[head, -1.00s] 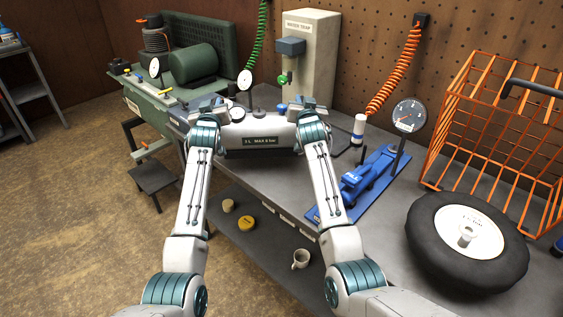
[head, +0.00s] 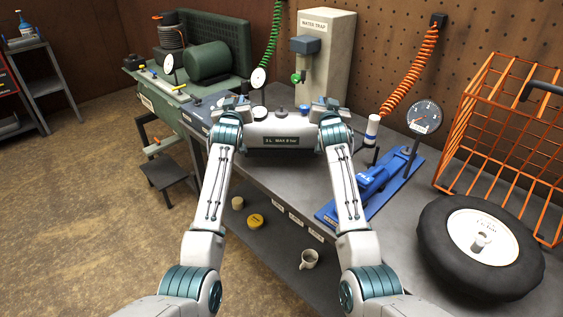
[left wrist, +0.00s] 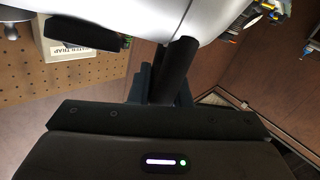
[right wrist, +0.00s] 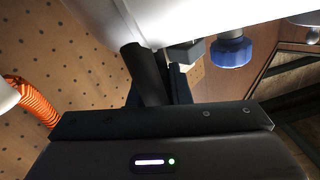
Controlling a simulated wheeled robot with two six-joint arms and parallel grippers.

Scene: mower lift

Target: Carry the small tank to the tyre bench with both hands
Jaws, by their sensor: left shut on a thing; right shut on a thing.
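The small tank (head: 282,131) is a pale grey cylinder with a dark label reading MAX 8 bar, lying crosswise in the head view. My left gripper (head: 235,106) is shut on its left end and my right gripper (head: 327,108) is shut on its right end. The tank looks level, in front of the water trap; I cannot tell its height over the bench. Its pale body fills the top of the left wrist view (left wrist: 120,14) and right wrist view (right wrist: 175,18). The tyre bench (head: 400,245) is the grey-topped bench with a tyre (head: 450,262) on its right.
A blue jack (head: 368,185) and a dial gauge (head: 424,118) stand right of my right arm. The water trap (head: 327,55) is behind the tank. A green compressor (head: 208,63) sits back left. An orange cage (head: 500,140) is at right. A mug (head: 309,259) is on the lower shelf.

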